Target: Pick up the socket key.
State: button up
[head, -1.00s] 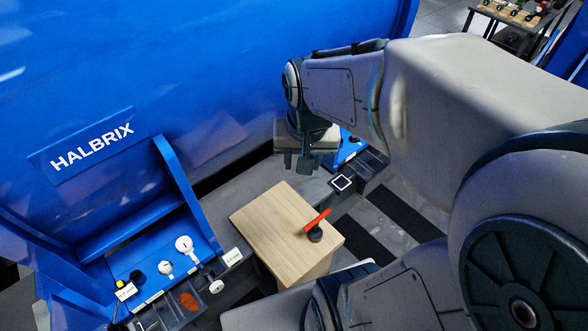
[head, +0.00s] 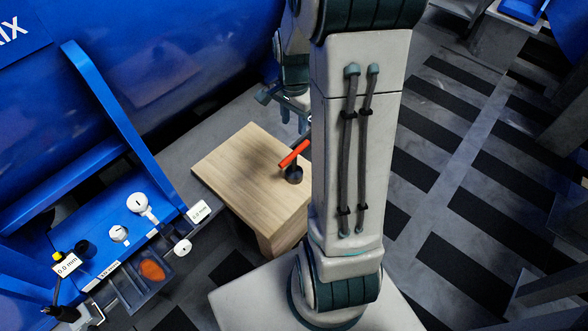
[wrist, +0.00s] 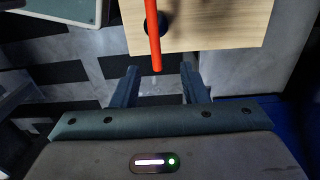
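The socket key (head: 294,154) has a red bar handle on a round black base and stands on top of a wooden block (head: 236,170). My gripper (head: 284,108) is just behind the block's far edge in the head view, partly hidden by my arm.
A blue bench with white-headed gauges (head: 140,203), labels and an orange patch is at the left. A large blue tank (head: 180,60) rises behind it. Striped dark floor (head: 450,180) lies open at the right of my arm.

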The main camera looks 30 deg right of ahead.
aim_at(294, 152)
notch_tip(294, 152, down, 7)
jog(key=shift+f+b, duration=0.1)
jog(key=shift+b, duration=1.05)
jog(key=shift+s+a+f+b, duration=0.15)
jog(key=shift+f+b, duration=0.35)
jog(key=shift+f, duration=0.4)
jog(key=shift+s+f+b, duration=0.2)
jog(key=shift+f+b, duration=0.3)
jog(key=shift+f, duration=0.4)
jog(key=shift+s+a+f+b, duration=0.15)
jog(key=shift+f+b, duration=0.35)
jog(key=shift+f, duration=0.4)
jog(key=shift+d+r, duration=0.1)
grip_shut()
